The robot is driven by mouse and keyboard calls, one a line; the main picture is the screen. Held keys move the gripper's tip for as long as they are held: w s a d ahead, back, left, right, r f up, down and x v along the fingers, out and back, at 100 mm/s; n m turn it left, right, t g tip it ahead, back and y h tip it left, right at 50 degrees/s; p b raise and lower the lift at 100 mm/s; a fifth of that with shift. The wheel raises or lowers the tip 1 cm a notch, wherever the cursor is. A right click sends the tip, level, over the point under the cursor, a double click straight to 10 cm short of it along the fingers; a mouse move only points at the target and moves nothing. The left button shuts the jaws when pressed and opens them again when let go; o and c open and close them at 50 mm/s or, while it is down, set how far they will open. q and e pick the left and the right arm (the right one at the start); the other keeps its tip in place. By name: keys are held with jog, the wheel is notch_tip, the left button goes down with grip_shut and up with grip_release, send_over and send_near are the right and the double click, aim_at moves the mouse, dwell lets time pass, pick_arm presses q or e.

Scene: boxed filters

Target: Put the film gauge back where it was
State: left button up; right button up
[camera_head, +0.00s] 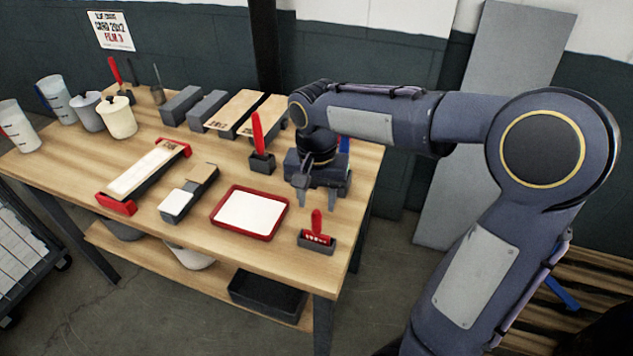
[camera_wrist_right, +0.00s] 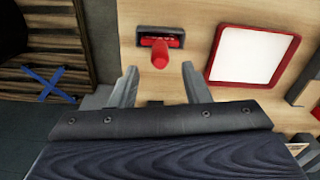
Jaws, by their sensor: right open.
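The film gauge looks to be the small red piece with an upright handle (camera_head: 317,225). It sits in a small dark holder (camera_head: 316,246) near the front right corner of the table. In the right wrist view the red gauge (camera_wrist_right: 160,55) stands in its holder (camera_wrist_right: 150,40), just beyond the fingertips. My right gripper (camera_head: 323,198) is open and empty, pointing down, behind the gauge and apart from it. Its two fingers (camera_wrist_right: 159,82) also show spread in the right wrist view. My left gripper is not in view.
A red-rimmed tray with a white sheet (camera_head: 215,221) lies left of the gauge. A tall red-handled tool (camera_head: 258,133) stands in a dark block behind it. A red-ended board rack (camera_head: 117,204), grey blocks and pots fill the left and back. The table's front edge is close.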

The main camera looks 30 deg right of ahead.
notch_tip(320, 180, up, 4)
jog(key=shift+f, duration=0.1)
jog(key=shift+s+r, duration=0.15)
jog(key=shift+r, duration=0.15)
jog(key=s+a+f+n+t+y, duration=0.2)
jog(key=s+n, duration=0.1)
jog(key=s, duration=0.5)
jog(key=s+a+f+n+t+y, duration=0.1)
jog(key=s+a+f+n+t, duration=0.1)
jog(key=s, duration=0.6)
jog(key=shift+s+f+n+t+y, duration=0.3)
jog(key=shift+n+t+y, duration=0.1)
jog(key=shift+n+t, duration=0.4)
